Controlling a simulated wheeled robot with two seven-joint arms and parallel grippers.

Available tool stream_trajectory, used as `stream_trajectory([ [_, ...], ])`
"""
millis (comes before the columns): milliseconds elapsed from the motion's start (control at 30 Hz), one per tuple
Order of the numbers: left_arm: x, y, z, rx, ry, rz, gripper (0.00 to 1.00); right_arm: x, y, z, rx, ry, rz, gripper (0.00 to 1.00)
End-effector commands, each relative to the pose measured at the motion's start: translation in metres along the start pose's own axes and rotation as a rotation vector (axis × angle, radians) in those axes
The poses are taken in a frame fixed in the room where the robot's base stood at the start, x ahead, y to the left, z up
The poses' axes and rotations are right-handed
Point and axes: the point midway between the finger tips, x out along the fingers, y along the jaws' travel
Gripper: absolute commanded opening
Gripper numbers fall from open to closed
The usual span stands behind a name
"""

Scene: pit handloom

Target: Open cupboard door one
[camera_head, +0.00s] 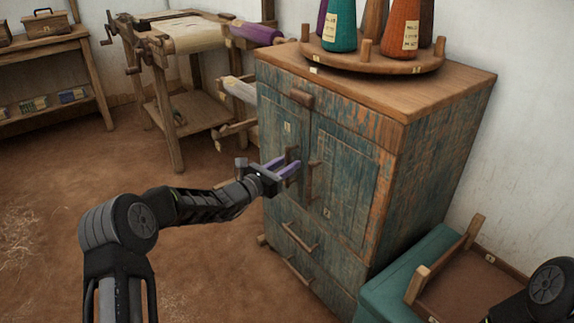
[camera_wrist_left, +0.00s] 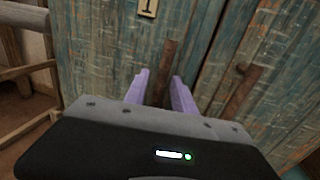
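The cupboard (camera_head: 440,150) has worn blue-green paint and a wooden top. Door one (camera_head: 275,120) is its left door and looks shut. A plate marked 1 (camera_wrist_left: 148,8) shows on it in the left wrist view. Its upright wooden handle (camera_head: 292,153) also shows in the wrist view (camera_wrist_left: 170,62). My left gripper (camera_head: 287,168) is at this handle. Its purple fingers (camera_wrist_left: 160,88) stand open, one on each side of the handle, with a visible gap at the left finger. The handle's lower end is hidden by the gripper. My right gripper is out of view.
Door two (camera_head: 345,185), with its own handle (camera_head: 314,180), adjoins on the right and looks shut. Drawer pulls (camera_head: 300,238) sit below. A round wooden stand (camera_head: 375,58) with yarn cones is on top. A teal box (camera_head: 405,275) stands at the right. Floor in front is clear.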

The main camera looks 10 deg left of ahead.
Motion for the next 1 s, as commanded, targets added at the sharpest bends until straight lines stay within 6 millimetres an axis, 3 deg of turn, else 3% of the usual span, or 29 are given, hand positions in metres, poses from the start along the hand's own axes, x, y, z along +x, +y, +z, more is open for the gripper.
stream_trajectory([
  [367, -0.0002, 0.0000, 0.0001, 0.000, 0.000, 0.000, 0.00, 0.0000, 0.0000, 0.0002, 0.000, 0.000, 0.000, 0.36],
  [1000, -0.0002, 0.0001, 0.0001, 0.000, 0.000, 0.000, 0.00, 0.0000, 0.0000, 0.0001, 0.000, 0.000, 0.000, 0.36],
])
